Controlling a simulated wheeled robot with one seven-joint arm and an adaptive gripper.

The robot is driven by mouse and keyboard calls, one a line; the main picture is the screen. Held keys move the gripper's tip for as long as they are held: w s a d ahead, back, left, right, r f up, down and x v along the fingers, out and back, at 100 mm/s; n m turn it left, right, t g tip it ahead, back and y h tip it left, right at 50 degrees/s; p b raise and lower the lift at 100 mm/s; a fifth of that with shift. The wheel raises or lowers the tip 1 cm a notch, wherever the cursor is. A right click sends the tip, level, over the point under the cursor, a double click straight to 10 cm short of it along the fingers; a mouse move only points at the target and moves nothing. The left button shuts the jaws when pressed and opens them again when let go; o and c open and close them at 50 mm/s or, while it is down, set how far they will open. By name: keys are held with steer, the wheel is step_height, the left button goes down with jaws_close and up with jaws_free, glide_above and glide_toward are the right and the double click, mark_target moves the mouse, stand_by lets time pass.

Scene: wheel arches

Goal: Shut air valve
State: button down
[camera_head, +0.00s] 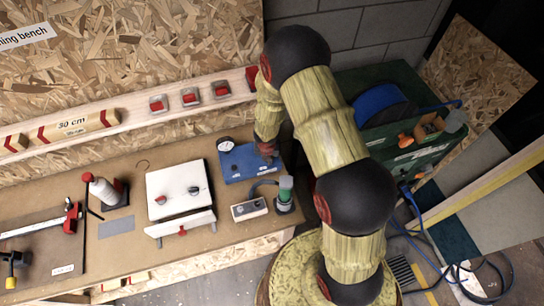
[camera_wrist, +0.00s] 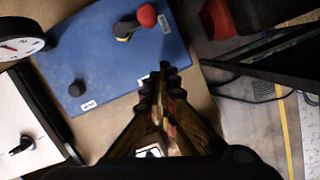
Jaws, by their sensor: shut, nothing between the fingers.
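A blue board (camera_head: 240,165) lies on the bench; it also fills the upper middle of the wrist view (camera_wrist: 100,55). On it is a valve lever (camera_wrist: 126,28) with a red ball end (camera_wrist: 147,15), and a black knob (camera_wrist: 77,88) near a small white label. I cannot read the labels, so which part is the air valve is not certain. A round white gauge (camera_head: 225,144) is at the board's left edge. My gripper (camera_wrist: 165,78) is shut and empty over the board's right part, below the red ball in the wrist view. In the head view my arm hides part of the board.
A grey control box (camera_head: 249,209) and a green-topped device (camera_head: 285,190) are in front. A green case (camera_head: 405,150) with a blue hose (camera_head: 380,104) is at right. A wooden rail (camera_head: 120,110) runs behind.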

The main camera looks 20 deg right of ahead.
steer(key=d+p+v, duration=0.1)
steer(key=p+v, duration=0.2)
steer(key=v, duration=0.6)
steer(key=shift+w+a+r, duration=0.3)
steer(key=shift+a+r, duration=0.05)
steer(key=shift+a, duration=0.05)
